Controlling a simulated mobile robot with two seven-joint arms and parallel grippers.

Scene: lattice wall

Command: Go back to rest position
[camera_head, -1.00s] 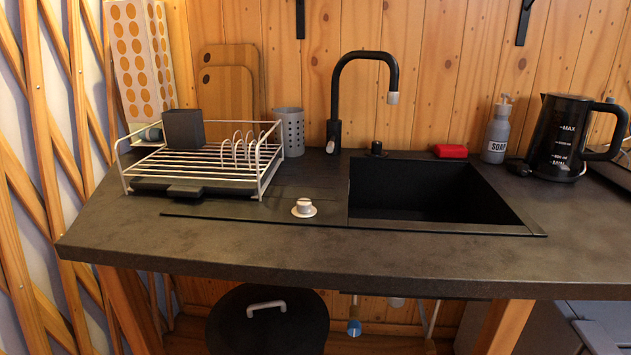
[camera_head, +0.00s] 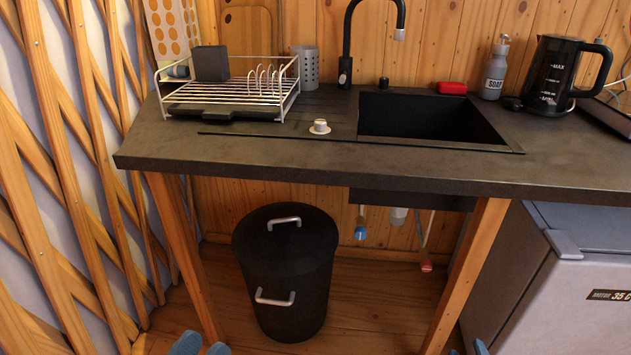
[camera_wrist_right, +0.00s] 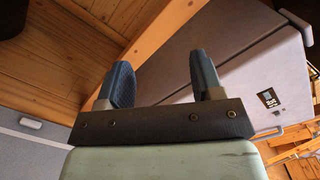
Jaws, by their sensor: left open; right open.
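My right gripper (camera_head: 467,350) shows as two blue fingertips at the bottom edge, right of centre. The right wrist view shows the right gripper (camera_wrist_right: 160,80) with its two blue fingers spread wide and nothing between them. Both grippers are low in front of the counter, below its top. The arms themselves are out of the head view.
A dark counter (camera_head: 180,150) with a sink (camera_head: 430,118) spans the view. On it are a dish rack (camera_head: 235,88), soap bottle (camera_head: 495,70) and kettle (camera_head: 563,75). Below stand a black bin (camera_head: 285,270) and a grey fridge (camera_head: 575,290). Wooden lattice lines the left.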

